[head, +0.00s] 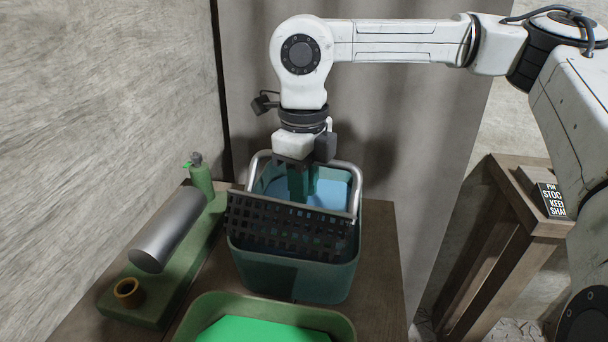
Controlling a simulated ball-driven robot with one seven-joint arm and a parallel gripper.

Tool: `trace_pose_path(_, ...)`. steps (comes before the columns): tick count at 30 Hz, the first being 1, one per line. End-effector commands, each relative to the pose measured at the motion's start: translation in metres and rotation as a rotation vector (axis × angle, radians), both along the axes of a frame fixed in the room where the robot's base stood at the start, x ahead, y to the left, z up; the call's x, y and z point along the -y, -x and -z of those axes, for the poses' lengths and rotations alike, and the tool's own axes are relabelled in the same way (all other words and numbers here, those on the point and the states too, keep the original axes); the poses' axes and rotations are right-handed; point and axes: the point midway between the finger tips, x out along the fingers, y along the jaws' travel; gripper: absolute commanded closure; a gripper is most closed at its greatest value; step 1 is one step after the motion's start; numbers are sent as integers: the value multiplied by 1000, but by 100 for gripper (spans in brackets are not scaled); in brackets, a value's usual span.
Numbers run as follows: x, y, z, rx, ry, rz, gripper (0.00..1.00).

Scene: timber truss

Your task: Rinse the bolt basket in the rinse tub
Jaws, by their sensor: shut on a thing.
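The bolt basket (285,226) is dark, with rows of square holes. It is tilted at the mouth of the teal rinse tub (290,277), its near side across the opening. Light blue water (325,191) shows inside the tub behind it. A silver bar handle (355,190) arches over the tub opening. My gripper (297,190) points down over the tub, shut on the basket; its fingers hide the middle of the handle, and the exact grip point is unclear. I cannot tell how much of the basket is under water.
On the wooden bench left of the tub, a green tray (145,307) holds a silver cylinder (168,232), a brass ring (128,292) and a green bottle (201,178). A green bin (262,306) stands in front. A curtain hangs close behind; a wooden stand (520,215) is at right.

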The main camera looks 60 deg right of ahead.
Motion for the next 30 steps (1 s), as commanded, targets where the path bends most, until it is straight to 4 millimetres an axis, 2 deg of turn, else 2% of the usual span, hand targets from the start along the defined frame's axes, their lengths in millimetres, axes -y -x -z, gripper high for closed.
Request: trace_pose_path(30,0,0,-89,2,0,2,100)
